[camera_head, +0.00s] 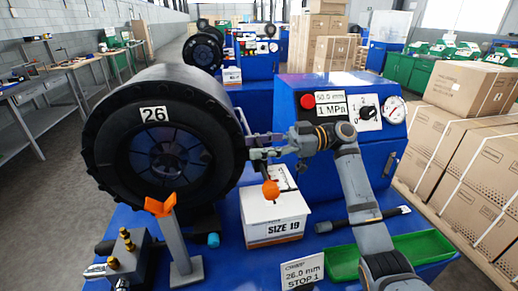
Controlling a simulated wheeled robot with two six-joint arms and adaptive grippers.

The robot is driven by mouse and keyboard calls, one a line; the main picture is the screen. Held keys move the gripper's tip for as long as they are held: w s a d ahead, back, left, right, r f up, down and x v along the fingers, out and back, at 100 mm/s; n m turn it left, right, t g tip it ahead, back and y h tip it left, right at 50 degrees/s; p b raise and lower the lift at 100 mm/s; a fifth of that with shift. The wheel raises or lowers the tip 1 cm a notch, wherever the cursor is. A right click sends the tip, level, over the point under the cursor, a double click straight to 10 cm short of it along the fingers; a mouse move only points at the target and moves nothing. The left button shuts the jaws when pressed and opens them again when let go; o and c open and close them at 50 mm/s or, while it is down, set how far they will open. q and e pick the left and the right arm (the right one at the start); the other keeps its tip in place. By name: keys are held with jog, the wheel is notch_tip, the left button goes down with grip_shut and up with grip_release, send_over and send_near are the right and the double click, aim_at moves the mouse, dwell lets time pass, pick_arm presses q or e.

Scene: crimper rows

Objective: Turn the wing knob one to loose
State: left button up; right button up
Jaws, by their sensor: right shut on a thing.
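The black round crimper head (215,128) with the number 26 stands at the left of the near blue bench. My right gripper (252,146) comes in from the right and is at the head's right edge, above the SIZE 19 box. It is shut on what appears to be a wing knob, mostly hidden by the fingers, so I cannot tell its angle. My left gripper is not in view.
A blue control cabinet (300,92) with a red button, black selector and gauge stands behind my right arm. The white SIZE 19 box (272,222), an orange-topped post (176,240), a brass-fitted block (127,262) and a green tray (425,249) crowd the bench. Cartons (440,140) stand at right.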

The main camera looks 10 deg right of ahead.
jog(key=o, duration=1.2)
jog(key=shift+d, duration=0.1)
jog(key=d, duration=1.1)
jog(key=shift+d, duration=0.4)
